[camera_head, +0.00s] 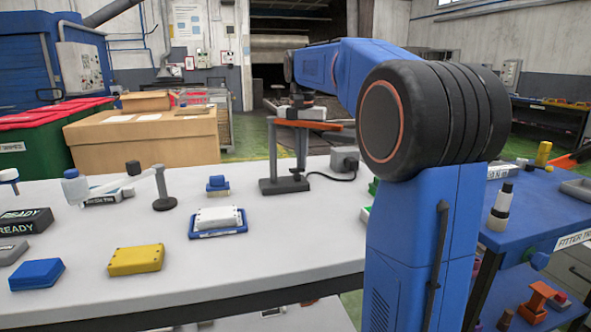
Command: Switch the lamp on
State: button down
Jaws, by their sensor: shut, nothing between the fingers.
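No switch can be made out clearly, and no glow shows.
Left of the lamp are a small blue block (217,186), a white box on a blue tray (218,234), a yellow box (135,260) and a blue box (37,274). A blue cart (535,212) stands at right.

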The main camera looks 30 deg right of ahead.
notch_tip(320, 180, up, 7)
dwell(1.2)
dwell(0.5)
